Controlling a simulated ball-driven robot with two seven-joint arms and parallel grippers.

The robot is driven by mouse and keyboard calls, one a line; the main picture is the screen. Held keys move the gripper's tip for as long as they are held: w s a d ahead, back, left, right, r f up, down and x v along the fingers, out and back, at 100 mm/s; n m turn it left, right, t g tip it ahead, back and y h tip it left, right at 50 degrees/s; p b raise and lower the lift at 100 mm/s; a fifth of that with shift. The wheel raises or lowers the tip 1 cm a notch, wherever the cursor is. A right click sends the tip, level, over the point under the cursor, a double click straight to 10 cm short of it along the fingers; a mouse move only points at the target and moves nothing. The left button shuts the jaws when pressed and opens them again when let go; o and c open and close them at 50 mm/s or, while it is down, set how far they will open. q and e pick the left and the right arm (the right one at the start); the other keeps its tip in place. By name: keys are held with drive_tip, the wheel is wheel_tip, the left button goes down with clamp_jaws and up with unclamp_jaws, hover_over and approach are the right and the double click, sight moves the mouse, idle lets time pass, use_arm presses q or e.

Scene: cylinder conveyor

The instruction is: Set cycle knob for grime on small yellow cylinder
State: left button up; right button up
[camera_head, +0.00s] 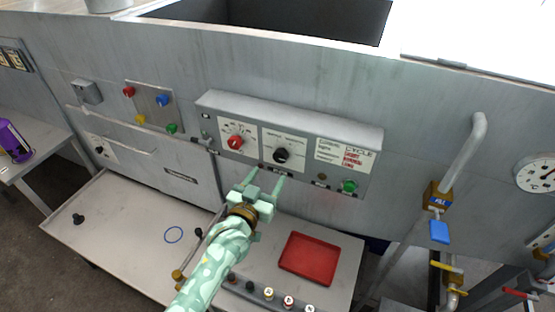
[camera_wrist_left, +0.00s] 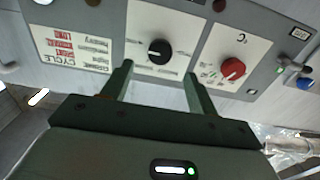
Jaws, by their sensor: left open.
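The control panel (camera_head: 290,118) is a grey box on the front of the metal machine. It has a red temperature knob (camera_head: 236,142) on the left, a black cycle knob (camera_head: 283,155) in the middle and a text label (camera_head: 345,152) headed CYCLE on the right. My left gripper (camera_head: 264,183) is open and empty just below the black knob. In the left wrist view the black knob (camera_wrist_left: 159,50) lies ahead of and between the two fingers, apart from them. The red knob (camera_wrist_left: 232,69) is off to the right there. I see no small yellow cylinder that I can be sure of.
A green button (camera_head: 349,186) is at the panel's lower right. A pipe (camera_head: 465,160) with valves stands at the right.

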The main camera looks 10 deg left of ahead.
sight(279, 159)
use_arm(q)
drive_tip(key=w, duration=0.3)
drive_tip(key=w+d, duration=0.1)
drive_tip(key=w, duration=0.3)
drive_tip(key=shift+d, duration=0.2)
drive_tip(key=c, duration=1)
